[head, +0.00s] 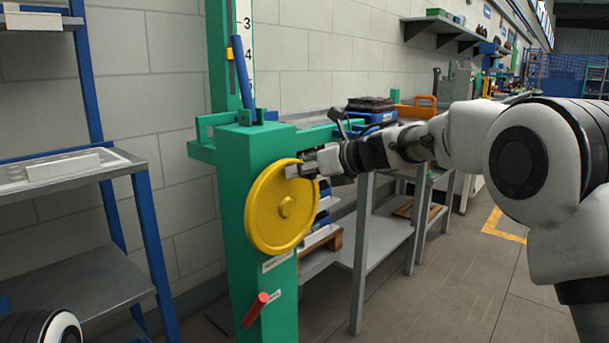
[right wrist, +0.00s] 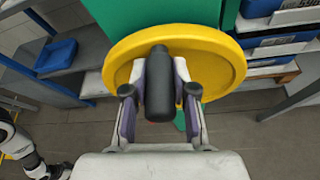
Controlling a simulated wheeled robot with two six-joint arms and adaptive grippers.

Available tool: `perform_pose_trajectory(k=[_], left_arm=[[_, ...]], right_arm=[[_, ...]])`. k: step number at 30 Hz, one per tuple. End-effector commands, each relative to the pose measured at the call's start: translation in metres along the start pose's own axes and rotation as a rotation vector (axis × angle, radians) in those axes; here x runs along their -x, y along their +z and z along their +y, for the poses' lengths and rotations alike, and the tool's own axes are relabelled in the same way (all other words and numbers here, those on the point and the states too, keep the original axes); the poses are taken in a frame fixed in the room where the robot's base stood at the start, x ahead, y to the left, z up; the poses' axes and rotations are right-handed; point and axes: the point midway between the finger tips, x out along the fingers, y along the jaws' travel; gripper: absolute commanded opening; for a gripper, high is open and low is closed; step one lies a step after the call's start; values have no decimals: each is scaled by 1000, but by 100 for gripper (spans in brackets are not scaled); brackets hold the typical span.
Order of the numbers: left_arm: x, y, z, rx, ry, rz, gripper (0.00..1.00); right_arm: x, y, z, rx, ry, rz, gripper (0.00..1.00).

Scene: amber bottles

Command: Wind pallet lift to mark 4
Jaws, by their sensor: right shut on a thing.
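The yellow handwheel (head: 268,222) is mounted on the front of the green lift post (head: 238,180). My right gripper (head: 303,168) is at the wheel's upper right rim. In the right wrist view, its two fingers (right wrist: 159,105) are closed around the wheel's dark upright handle (right wrist: 159,80), in front of the yellow wheel (right wrist: 215,55). A white scale (head: 244,40) above the post shows marks 3 and 4, with 4 lower. A small yellow pointer (head: 230,54) beside it is about level with 4; the exact alignment is hard to tell. My left gripper is out of view.
A red-gripped lever (head: 256,309) sticks out low on the post. A grey shelf rack with blue legs (head: 145,225) stands left. The floor (head: 450,290) at right is clear.

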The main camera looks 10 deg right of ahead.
Motion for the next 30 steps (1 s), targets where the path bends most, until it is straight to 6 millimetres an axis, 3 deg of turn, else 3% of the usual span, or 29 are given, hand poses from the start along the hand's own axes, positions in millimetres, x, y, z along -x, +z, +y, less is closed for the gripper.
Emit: perform_pose_trajectory(k=[11,12,14,24,30], left_arm=[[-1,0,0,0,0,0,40],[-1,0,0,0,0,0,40],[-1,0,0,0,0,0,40],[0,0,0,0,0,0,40],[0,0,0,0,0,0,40]], right_arm=[[-2,-3,1,4,0,6,0],[-2,-3,1,4,0,6,30],[-2,-3,0,3,0,6,51],[2,-1,0,4,-2,2,52],[35,0,0,1,-2,-2,52]])
